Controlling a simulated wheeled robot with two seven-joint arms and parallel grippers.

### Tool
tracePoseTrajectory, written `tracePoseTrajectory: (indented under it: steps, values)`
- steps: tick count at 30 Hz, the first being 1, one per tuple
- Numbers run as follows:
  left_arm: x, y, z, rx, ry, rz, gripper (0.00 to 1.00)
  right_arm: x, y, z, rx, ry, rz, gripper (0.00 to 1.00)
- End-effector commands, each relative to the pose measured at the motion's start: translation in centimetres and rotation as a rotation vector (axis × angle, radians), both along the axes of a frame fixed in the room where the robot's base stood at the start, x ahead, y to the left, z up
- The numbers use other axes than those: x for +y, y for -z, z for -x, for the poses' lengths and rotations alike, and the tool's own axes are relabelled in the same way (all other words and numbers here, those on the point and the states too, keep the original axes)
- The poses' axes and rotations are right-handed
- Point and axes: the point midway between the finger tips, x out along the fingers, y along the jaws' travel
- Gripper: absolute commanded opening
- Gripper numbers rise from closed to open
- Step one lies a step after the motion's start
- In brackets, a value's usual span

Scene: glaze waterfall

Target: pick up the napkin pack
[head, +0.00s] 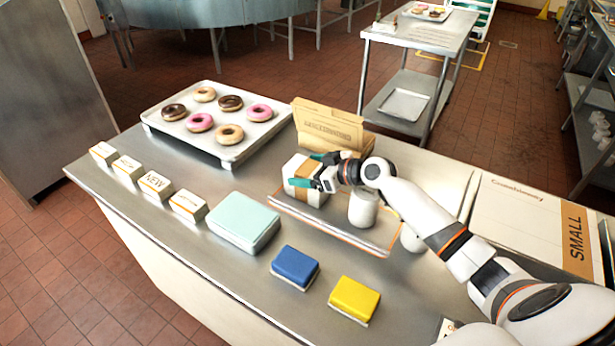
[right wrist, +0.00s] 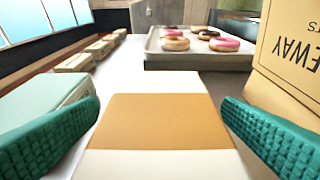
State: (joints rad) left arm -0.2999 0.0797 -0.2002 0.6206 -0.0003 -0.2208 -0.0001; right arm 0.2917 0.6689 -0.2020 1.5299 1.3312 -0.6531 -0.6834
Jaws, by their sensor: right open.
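The napkin pack (head: 294,170) is a white block with a brown-orange band, standing upright near the back left of a low board. In the right wrist view, the pack (right wrist: 158,120) fills the lower middle, with its band facing up. My right gripper (head: 312,170) is open at the pack. Its teal fingers lie on either side of the pack in the right wrist view (right wrist: 160,112), with a gap visible by each. The gripper hides part of the pack in the head view. My left gripper is not in view.
A white cylinder (head: 362,209) stands on the board (head: 335,236), under my right arm. A cardboard box (head: 328,124) is close behind the pack. A donut tray (head: 230,150), mint box (head: 243,222), blue sponge (head: 295,267) and yellow sponge (head: 354,300) are around.

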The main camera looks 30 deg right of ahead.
Motion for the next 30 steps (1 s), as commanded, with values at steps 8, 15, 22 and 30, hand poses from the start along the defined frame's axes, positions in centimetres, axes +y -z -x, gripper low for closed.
tracePoseTrajectory:
  steps: [8, 15, 22, 30]
  values:
    - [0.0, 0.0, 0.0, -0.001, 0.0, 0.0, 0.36, 0.0, 0.1, 0.0, 0.0, 0.0, 0.001, 0.79]
    - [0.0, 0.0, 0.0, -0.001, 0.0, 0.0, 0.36, 0.0, 0.1, 0.0, 0.0, 0.001, 0.002, 0.4]
    - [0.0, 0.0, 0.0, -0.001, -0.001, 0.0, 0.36, 0.0, 0.0, 0.0, -0.001, 0.001, 0.001, 0.38]
    - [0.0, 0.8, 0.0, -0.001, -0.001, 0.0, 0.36, -0.1, -3.6, -0.1, -0.008, -0.001, 0.005, 0.38]
